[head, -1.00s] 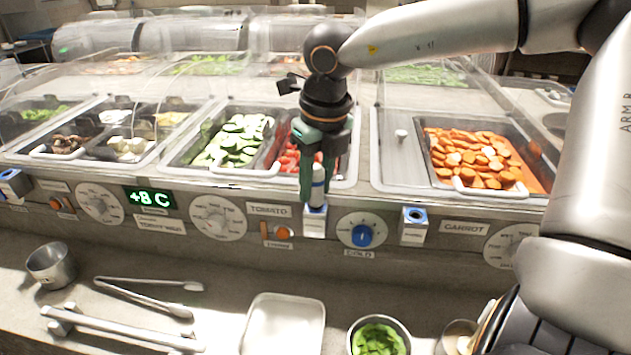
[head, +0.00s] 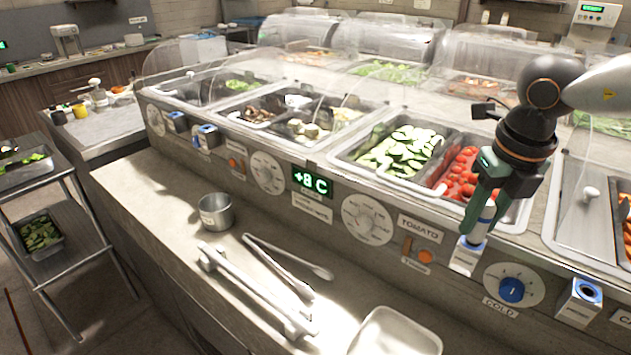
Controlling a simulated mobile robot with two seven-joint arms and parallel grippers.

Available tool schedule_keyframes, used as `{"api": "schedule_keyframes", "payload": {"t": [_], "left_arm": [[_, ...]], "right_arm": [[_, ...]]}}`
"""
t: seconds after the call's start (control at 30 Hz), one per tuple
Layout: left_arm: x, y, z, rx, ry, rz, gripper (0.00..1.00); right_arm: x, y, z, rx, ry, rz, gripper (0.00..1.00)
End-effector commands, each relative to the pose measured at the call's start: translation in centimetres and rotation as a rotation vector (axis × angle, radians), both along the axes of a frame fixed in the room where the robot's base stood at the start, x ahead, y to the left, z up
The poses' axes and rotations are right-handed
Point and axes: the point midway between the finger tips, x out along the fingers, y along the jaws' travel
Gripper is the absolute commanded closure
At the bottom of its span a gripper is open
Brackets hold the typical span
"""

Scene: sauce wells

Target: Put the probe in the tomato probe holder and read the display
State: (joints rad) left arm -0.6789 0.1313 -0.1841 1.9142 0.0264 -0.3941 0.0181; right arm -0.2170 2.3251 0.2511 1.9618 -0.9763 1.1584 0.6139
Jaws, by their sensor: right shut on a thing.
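My right gripper (head: 484,211) is shut on the probe (head: 486,216), a white stick with a blue lower part. The probe stands upright at a white holder with a blue top (head: 467,255) on the counter front, right of the TOMATO label (head: 420,229). The probe's lower end is at the holder's opening; I cannot tell how deep it sits. The green display (head: 312,182) reads +8 C. The tomato pan (head: 440,187) with red tomatoes is behind the gripper. My left gripper is not in view.
Another blue-topped holder (head: 579,301) is at the right, past the blue COLD knob (head: 512,290). A metal cup (head: 216,211), tongs (head: 290,268) and a white tray (head: 398,332) lie on the lower ledge. Clear sneeze guards cover the pans.

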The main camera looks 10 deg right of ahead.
Motion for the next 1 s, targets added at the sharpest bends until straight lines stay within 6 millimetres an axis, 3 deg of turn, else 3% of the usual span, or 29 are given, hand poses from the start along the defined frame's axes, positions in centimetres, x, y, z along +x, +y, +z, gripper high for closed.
{"api": "schedule_keyframes", "payload": {"t": [0.73,1.0], "left_arm": [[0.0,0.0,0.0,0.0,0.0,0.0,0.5],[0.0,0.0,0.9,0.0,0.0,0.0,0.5]], "right_arm": [[0.0,0.0,0.0,0.0,0.0,0.0,1.0],[0.0,0.0,1.3,0.0,-0.001,-0.001,1.0]]}}
